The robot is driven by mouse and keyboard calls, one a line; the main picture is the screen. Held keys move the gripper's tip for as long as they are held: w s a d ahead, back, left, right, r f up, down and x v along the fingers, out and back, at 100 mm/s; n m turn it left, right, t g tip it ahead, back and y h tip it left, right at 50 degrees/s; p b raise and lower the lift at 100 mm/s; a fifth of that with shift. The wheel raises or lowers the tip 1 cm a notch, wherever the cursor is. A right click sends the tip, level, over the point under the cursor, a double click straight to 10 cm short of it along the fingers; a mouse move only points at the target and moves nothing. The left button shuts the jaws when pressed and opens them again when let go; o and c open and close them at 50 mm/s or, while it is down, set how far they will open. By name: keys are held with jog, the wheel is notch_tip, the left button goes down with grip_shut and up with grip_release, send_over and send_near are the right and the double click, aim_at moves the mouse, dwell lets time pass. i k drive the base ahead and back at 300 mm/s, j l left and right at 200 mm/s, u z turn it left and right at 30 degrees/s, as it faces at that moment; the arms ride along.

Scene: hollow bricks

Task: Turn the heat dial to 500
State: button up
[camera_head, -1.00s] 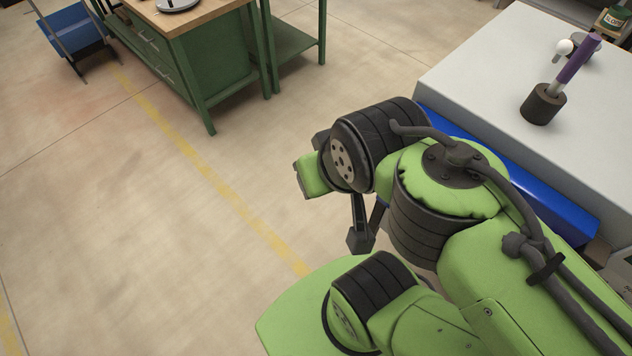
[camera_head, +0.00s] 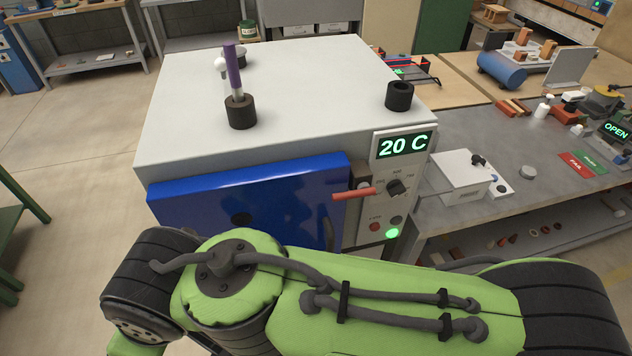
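The heat dial (camera_head: 397,187) is a black knob on the grey control panel at the furnace's right front. Small marks surround it, and its pointer setting is too small to read. Above it, the green display (camera_head: 405,146) reads "20 C". The furnace (camera_head: 165,110) has a light grey top and a blue front door (camera_head: 300,185), which looks shut. A red-handled lever (camera_head: 354,193) sticks out left of the dial. My green arm crosses the bottom of the view, below the panel. My gripper is out of view, so its state does not show.
On the furnace top stand a dark holder (camera_head: 241,112) with a purple-handled tool and a black hollow cylinder (camera_head: 399,96). A red button (camera_head: 375,227) and a lit green lamp (camera_head: 392,233) sit below the dial. A cluttered grey workbench (camera_head: 480,225) stands to the right.

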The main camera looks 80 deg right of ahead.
aim_at(395, 188)
jog(key=z, duration=0.45)
jog(key=k+z, duration=0.1)
jog(key=z, duration=1.25)
jog(key=k+l+z, duration=0.1)
jog(key=z, duration=0.8)
jog(key=l+z, duration=0.15)
jog(key=z, duration=0.3)
